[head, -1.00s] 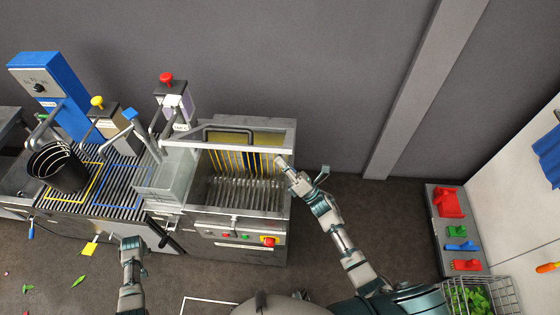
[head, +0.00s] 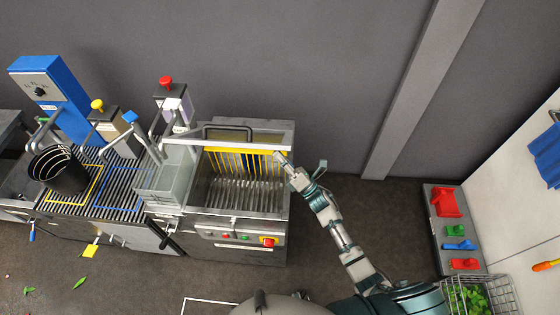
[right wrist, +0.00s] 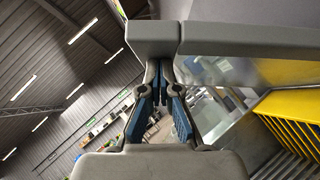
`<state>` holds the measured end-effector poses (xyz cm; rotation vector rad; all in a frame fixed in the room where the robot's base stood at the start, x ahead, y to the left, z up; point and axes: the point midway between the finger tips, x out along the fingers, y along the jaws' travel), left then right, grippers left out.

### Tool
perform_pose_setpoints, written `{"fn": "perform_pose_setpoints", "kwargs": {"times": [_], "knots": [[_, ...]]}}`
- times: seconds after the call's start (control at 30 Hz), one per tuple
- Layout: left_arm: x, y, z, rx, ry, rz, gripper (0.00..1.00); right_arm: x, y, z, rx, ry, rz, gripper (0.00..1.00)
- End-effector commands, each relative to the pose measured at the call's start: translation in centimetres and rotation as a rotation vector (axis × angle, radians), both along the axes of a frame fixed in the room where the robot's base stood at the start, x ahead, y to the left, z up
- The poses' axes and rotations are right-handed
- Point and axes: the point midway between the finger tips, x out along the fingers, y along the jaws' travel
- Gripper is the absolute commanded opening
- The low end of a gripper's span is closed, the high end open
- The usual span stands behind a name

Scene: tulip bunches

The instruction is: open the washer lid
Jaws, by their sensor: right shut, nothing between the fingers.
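The washer (head: 240,228) is a grey steel machine with an open-fronted tub, yellow strips and metal rods inside. Its lid (head: 269,137) is raised at the back, with a dark bar handle (head: 228,128) on it. My right gripper (head: 279,157) is at the right end of the lid's front edge, shut and empty. In the right wrist view the fingers (right wrist: 163,85) point at the grey lid edge (right wrist: 250,40), which crosses just above them; whether they touch it is unclear. The yellow strips (right wrist: 290,115) show at right. My left gripper is out of view.
A rack of coloured parts (head: 455,230) and a wire basket (head: 480,295) are at right.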

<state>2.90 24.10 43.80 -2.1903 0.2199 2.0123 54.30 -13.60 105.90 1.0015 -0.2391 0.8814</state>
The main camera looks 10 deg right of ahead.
Motion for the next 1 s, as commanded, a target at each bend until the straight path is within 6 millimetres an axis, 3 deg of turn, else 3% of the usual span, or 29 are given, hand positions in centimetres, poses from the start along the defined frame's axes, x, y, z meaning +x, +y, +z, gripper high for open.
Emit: {"fn": "perform_pose_setpoints", "kwargs": {"times": [0.03,0.1,0.27,0.57,0.7,1.0], "knots": [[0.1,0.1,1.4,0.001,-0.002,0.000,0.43,0.6,-0.1,1.7,0.005,0.018,0.000,0.00],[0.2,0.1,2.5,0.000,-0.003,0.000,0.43,1.7,-0.5,3.3,0.017,0.056,0.000,0.00],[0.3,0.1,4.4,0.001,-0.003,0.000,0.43,5.2,-1.8,6.9,0.055,0.171,-0.001,0.00],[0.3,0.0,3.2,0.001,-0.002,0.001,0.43,13.5,-4.6,11.8,0.060,0.179,-0.002,0.00],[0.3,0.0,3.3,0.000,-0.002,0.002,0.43,16.8,-5.7,13.6,0.084,0.262,-0.003,0.00],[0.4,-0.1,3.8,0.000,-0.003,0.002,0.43,21.5,-7.1,15.2,0.126,0.387,-0.002,0.00]]}}
